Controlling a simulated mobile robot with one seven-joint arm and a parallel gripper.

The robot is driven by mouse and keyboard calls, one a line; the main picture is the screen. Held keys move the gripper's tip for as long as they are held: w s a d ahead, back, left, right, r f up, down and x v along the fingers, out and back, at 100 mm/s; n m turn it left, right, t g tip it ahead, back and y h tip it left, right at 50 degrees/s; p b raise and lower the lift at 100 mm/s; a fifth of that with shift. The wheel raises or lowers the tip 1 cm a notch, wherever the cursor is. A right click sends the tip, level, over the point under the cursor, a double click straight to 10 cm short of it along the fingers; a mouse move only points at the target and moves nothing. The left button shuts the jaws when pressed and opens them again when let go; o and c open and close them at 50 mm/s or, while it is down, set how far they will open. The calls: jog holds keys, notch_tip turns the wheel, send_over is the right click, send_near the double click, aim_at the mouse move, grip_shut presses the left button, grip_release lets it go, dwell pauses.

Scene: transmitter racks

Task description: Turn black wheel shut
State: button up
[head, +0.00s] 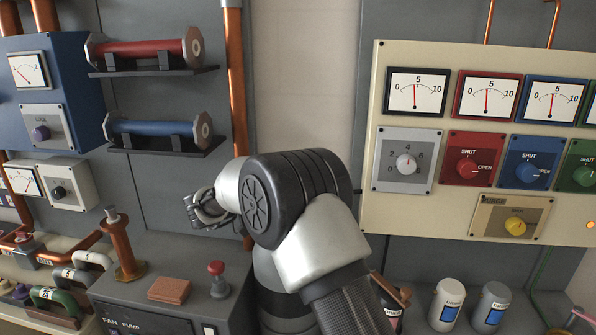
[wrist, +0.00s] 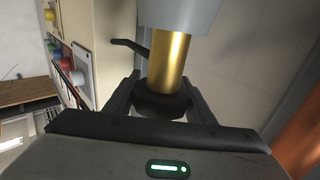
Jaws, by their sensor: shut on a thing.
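In the wrist view, a black rounded part, which looks like the black wheel (wrist: 160,105), sits at the end of a brass-coloured stem (wrist: 168,62). The stem comes out of a pale grey body (wrist: 178,14). My gripper (wrist: 165,98) has one finger on each side of the wheel and is shut on it. In the head view, my gripper (head: 205,209) points left beside the copper pipe, and my forearm stands in front of it. The wheel cannot be made out there. Its turn angle cannot be told.
A cream panel (head: 370,215) with gauges and coloured knobs stands on the right. Red (head: 160,49) and blue (head: 155,127) cylinders sit on shelves at upper left. A grey box with a red button (head: 217,268) is below my gripper.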

jog(key=shift+d+r+m+g, duration=0.1)
jog(key=shift+m+g, duration=0.2)
jog(key=o, duration=1)
jog(key=shift+o, duration=0.2)
jog(key=b+v, duration=0.1)
jog(key=v, duration=1.6)
jog(key=shift+a+f, duration=0.2)
jog(key=shift+f, duration=0.05)
jog(key=shift+s, duration=0.1)
